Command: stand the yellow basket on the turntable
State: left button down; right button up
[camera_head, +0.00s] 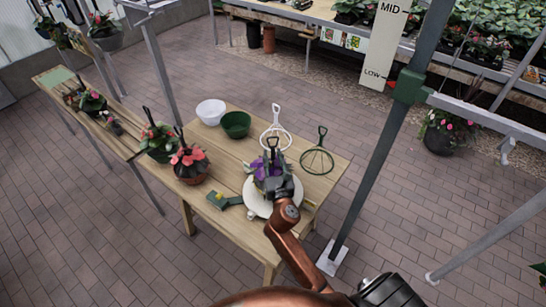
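A plant with purple flowers (257,170) and a dark upright hanger (272,146) is at the white round turntable (256,208) on the wooden table. My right gripper (272,180) is right in front of this plant and covers much of it. Its fingertips are hard to make out, so I cannot tell whether they hold the plant's basket. The basket's colour is hidden, and I cannot tell whether it rests on the disc or hangs just above it. No other basket shows clearly as yellow. My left gripper is not in view.
A white bowl (210,111), a green bowl (236,124), a white hanger ring (276,138) and a green hanger ring (317,161) lie behind. A red-flowered basket (191,168) stands left. A small green tool (224,200) lies beside the turntable. A grey post (385,145) rises at right.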

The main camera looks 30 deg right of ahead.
jog(key=shift+s+a+r, duration=0.1)
jog(key=shift+r, duration=0.1)
jog(key=v, duration=1.1)
jog(key=shift+s, duration=0.35)
